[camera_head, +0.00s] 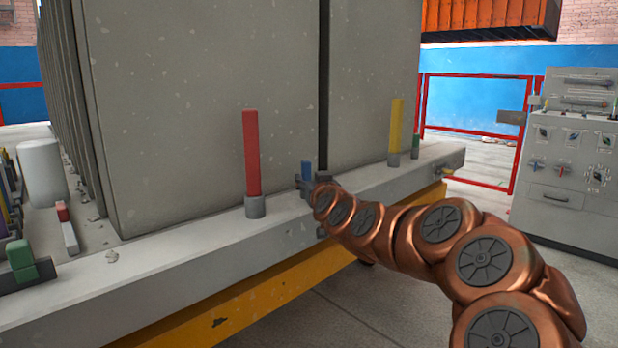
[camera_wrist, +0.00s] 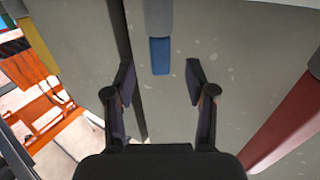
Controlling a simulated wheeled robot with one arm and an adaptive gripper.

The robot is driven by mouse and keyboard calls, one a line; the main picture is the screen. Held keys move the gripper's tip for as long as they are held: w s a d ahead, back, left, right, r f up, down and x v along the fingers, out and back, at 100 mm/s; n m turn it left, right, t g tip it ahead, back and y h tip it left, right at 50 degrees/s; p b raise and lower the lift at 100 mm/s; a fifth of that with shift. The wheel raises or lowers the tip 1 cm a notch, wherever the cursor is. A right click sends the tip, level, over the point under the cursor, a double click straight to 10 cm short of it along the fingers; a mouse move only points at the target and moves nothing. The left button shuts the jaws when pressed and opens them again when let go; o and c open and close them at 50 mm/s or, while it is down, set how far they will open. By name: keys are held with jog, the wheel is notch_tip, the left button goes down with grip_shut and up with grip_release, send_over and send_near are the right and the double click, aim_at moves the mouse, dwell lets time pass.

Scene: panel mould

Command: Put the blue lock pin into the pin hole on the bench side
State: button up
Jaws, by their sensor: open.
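The blue lock pin (camera_head: 306,168) stands upright in a grey sleeve on the bench side (camera_head: 200,247), between the red pin and the dark gap in the panels. In the wrist view the blue pin (camera_wrist: 160,55) shows as a short blue end below its grey sleeve (camera_wrist: 158,18). My gripper (camera_wrist: 160,82) is open and empty, its two dark fingers apart. I cannot tell whether the pin is fully seated.
A tall red pin (camera_head: 251,155) and a yellow pin (camera_head: 396,125) stand in grey sockets on the bench side. A green pin (camera_head: 415,143) is farther right. Large grey panels (camera_head: 200,100) rise right behind. A grey cabinet (camera_head: 570,160) stands at right.

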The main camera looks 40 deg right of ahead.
jog(key=v, duration=0.8)
dwell(0.5)
jog(key=w+a+r+n+g+y+p, duration=0.1)
jog(key=w+a+n+y+p, duration=0.15)
jog(key=a+p, duration=0.4)
jog(key=w+a+n+g+y+p, duration=0.1)
jog(key=w+a+y+p, duration=0.2)
jog(key=a, duration=0.6)
jog(key=s+a+n+g+y+p, duration=0.2)
jog(key=s+a+g+y+p, duration=0.25)
jog(key=a+p, duration=0.5)
jog(key=s+a+r+n+g+p, duration=0.1)
jog(key=s+a+r+g+p, duration=0.1)
jog(key=s+a+g+p, duration=0.55)
jog(key=s+a+r+g+p, duration=0.1)
jog(key=s+a+r+p, duration=0.1)
jog(key=s, duration=0.7)
jog(key=s+a+r+g+p, duration=0.1)
jog(key=s+r+p, duration=0.4)
jog(key=s, duration=0.5)
jog(key=a+p, duration=0.1)
jog(key=p, duration=0.1)
jog(key=shift+g+h+p, duration=0.3)
jog(key=shift+g+h, duration=0.1)
jog(key=shift+s+r, duration=0.1)
jog(key=shift+s, duration=0.35)
jog(key=shift+c, duration=0.2)
